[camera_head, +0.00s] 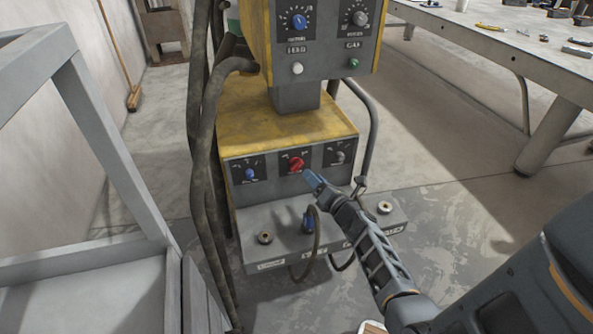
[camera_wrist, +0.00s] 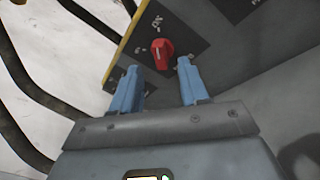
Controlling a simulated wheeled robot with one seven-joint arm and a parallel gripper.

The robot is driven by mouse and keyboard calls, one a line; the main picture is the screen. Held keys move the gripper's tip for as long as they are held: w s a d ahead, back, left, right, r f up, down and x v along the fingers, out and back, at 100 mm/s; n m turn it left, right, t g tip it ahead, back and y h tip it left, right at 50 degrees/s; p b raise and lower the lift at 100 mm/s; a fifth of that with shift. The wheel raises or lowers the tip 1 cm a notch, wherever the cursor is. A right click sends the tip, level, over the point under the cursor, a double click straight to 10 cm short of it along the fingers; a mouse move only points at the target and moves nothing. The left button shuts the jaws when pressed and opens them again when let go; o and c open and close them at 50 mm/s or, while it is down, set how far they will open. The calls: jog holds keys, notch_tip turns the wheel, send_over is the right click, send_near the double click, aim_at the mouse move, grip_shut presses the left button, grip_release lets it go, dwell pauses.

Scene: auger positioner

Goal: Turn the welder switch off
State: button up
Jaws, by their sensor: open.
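The welder (camera_head: 275,125) is a yellow machine with a grey front panel. On its lower panel a red rotary switch (camera_head: 296,164) sits in the middle of a dark plate. In the wrist view the red switch (camera_wrist: 161,54) has a pale pointer line, lying roughly upright in the picture. My gripper (camera_head: 314,180) is just in front of the panel, below and right of the switch in the head view. In the wrist view its blue fingers (camera_wrist: 160,72) are apart, with the switch between and just beyond their tips. Nothing is held.
A blue knob (camera_head: 250,174) and a dark knob (camera_head: 340,157) flank the switch. Thick cables (camera_head: 203,150) hang at the welder's left. A ledge with sockets (camera_head: 265,237) and a looped cable juts out below. A grey frame (camera_head: 105,135) stands left; a workbench (camera_head: 500,50) stands right.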

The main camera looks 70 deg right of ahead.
aim_at(296, 164)
jog(key=x, duration=0.6)
jog(key=shift+w+b, duration=0.15)
jog(key=shift+b, duration=0.25)
jog(key=shift+d, duration=0.1)
jog(key=shift+c, duration=0.4)
grip_shut()
